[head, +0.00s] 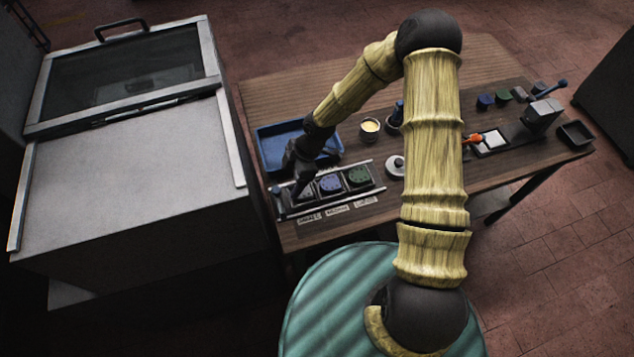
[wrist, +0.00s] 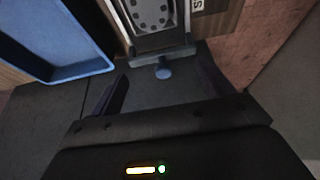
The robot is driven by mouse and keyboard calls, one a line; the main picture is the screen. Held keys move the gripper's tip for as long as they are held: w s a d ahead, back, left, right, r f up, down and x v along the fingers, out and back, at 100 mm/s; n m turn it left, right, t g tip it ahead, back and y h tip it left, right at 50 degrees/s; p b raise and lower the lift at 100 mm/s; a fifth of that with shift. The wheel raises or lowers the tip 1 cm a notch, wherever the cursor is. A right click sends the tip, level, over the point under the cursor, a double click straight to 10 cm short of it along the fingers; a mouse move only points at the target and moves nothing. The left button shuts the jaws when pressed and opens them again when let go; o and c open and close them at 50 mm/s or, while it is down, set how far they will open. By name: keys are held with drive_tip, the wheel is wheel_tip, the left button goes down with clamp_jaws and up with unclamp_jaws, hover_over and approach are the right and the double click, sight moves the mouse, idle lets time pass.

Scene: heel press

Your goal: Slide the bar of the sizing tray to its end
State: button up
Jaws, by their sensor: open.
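The sizing tray (head: 374,191) lies near the table's left front edge. It has a row of compartments holding a grey, a purple and a green piece. Its bar (wrist: 160,56) crosses the tray's near end in the wrist view, with a small rounded blue-grey knob (wrist: 163,73) sticking out toward me. My gripper (wrist: 163,90) is open, with one finger on each side of the knob and a gap to both. In the head view my gripper (head: 299,180) is over the tray's left end and hides part of it.
A blue bin (head: 266,152) stands behind the tray; its rim (wrist: 85,70) is left of my gripper in the wrist view. A large grey cabinet (head: 130,180) stands close to the table's left edge. Labels (head: 337,210) lie in front of the tray. A cup (head: 370,128) stands behind.

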idle(0.3)
wheel_tip(320, 180, up, 3)
drive_tip(key=shift+r+p, duration=0.1)
drive_tip(key=shift+p, duration=1.05)
drive_tip(key=s+d+r+m+t+h, duration=0.1)
drive_tip(key=s+d+r+m, duration=0.2)
drive_tip(key=d+r+m, duration=0.3)
drive_tip(key=s+d+r+m+t+h+b, duration=0.1)
drive_tip(key=s+d+r+m+h, duration=0.1)
drive_tip(key=s+d+r+m, duration=0.2)
drive_tip(key=s+d+r+m+t+h+b, duration=0.1)
drive_tip(key=s+d+r+m, duration=0.2)
drive_tip(key=d+r+m, duration=0.7)
drive_tip(key=shift+s+d+r+m+t, duration=0.25)
drive_tip(key=shift+r+m+t, duration=0.15)
drive_tip(key=shift+m, duration=0.2)
drive_tip(key=shift+c, duration=0.2)
